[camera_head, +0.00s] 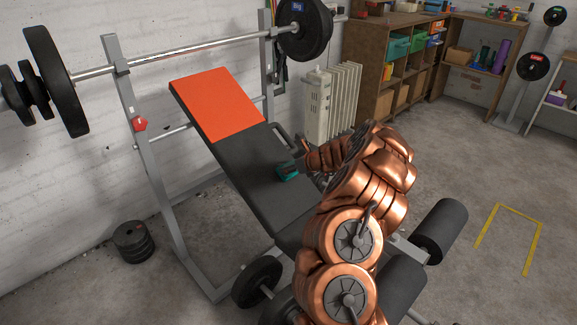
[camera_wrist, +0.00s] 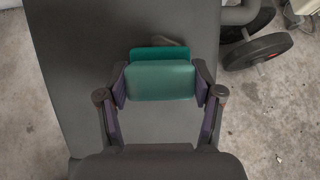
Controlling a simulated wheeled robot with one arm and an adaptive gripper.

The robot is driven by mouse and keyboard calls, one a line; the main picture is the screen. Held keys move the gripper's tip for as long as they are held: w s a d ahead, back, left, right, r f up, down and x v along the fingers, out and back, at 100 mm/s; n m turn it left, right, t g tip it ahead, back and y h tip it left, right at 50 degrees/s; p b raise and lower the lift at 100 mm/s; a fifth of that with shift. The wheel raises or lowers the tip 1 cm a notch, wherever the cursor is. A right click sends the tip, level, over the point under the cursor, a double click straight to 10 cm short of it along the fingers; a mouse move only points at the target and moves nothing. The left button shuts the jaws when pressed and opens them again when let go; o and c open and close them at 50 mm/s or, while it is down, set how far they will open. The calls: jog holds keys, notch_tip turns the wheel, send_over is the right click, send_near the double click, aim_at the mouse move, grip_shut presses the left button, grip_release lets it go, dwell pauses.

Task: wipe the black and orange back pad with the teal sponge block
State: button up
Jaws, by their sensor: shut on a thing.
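The back pad (camera_head: 222,105) of a weight bench is tilted, with an orange upper part and a black lower part. The teal sponge block (camera_head: 287,173) is at the black part, near its middle right. In the wrist view my gripper (camera_wrist: 160,88) is shut on the teal sponge block (camera_wrist: 160,80), one finger on each side. The black pad surface (camera_wrist: 75,60) lies behind the sponge. I cannot tell whether the sponge touches the pad. In the head view my copper arm hides most of my gripper and the bench's lower right.
A barbell (camera_head: 190,50) rests across the rack posts above the pad. A white radiator (camera_head: 332,103) and wooden shelves (camera_head: 395,65) stand behind. Weight plates (camera_head: 133,242) lie on the floor at left. Foam rollers (camera_head: 440,230) stick out at the bench's right. Floor at right is clear.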

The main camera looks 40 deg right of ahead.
jog(key=shift+w+d+r+p, duration=0.15)
jog(key=shift+w+d+p, duration=0.05)
jog(key=shift+d+p, duration=0.5)
jog(key=shift+w+d+p, duration=0.15)
jog(key=shift+d+p, duration=0.5)
jog(key=shift+d, duration=0.6)
jog(key=shift+a+f, duration=0.1)
jog(key=shift+f, duration=0.2)
jog(key=shift+a, duration=1.2)
jog(key=shift+s+a+r, duration=0.1)
jog(key=shift+s+a, duration=0.1)
jog(key=shift+a, duration=0.7)
jog(key=shift+s+a+f, duration=0.1)
jog(key=shift+s+a, duration=0.05)
jog(key=shift+a, duration=0.8)
jog(key=shift+s+a+r, duration=0.1)
jog(key=shift+s+a, duration=0.1)
jog(key=shift+a, duration=0.7)
